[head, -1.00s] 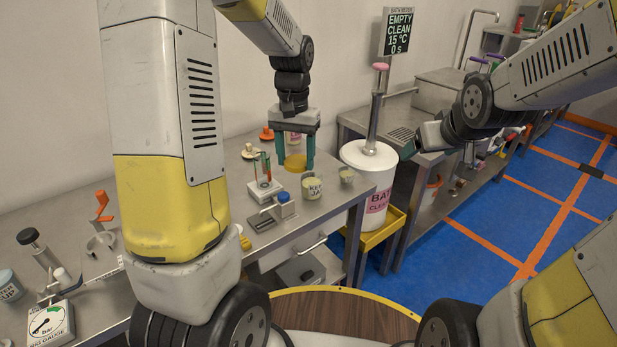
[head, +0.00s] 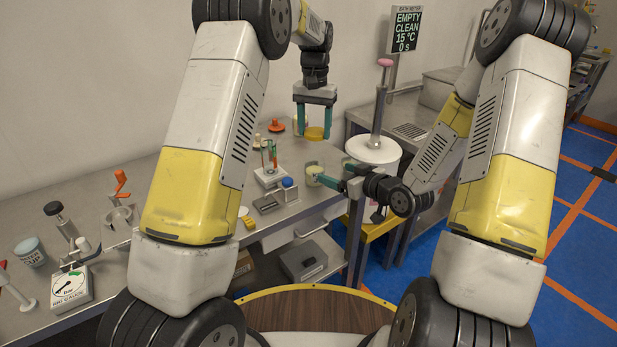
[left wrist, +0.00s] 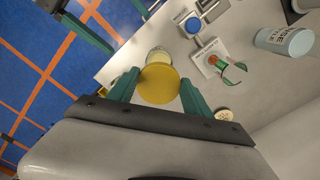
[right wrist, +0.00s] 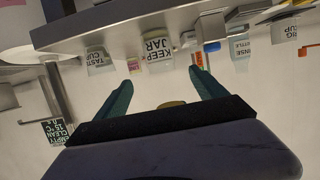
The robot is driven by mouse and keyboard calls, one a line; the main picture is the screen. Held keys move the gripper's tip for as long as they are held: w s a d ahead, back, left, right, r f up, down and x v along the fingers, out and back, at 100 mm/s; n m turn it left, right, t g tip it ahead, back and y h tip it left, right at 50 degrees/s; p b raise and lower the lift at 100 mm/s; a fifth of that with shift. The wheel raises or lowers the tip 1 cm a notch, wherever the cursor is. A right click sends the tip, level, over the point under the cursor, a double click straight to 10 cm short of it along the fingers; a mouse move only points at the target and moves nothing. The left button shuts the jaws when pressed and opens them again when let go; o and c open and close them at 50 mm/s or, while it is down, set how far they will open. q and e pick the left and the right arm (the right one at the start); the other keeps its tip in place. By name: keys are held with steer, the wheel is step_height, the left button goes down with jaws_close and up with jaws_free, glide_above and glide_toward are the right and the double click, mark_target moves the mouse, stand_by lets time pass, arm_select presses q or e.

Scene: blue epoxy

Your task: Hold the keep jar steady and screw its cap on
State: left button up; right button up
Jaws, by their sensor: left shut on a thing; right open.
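The keep jar (head: 313,175) stands upright on the steel bench near its front edge. Its label faces the right wrist view (right wrist: 158,56). My left gripper (head: 314,129) is shut on the yellow cap (head: 315,134) and holds it above the bench, behind the jar in the head view. In the left wrist view the round cap (left wrist: 158,84) sits between the fingers, with a pale jar rim partly behind it. My right gripper (head: 334,178) is open and empty, reaching in low from the right, its fingertips close to the jar. In the right wrist view the jar lies beyond and between the fingers.
A tasting cup (right wrist: 99,60) stands beside the jar. A blue-capped block (head: 287,184) and a small stand with a red and green piece (head: 270,176) are left of it. The white bath cylinder (head: 372,150) stands right of the bench.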

mark_target(320, 167)
steer(key=shift+a, duration=0.15)
steer(key=x, duration=1.2)
jaws_close()
stand_by(0.4)
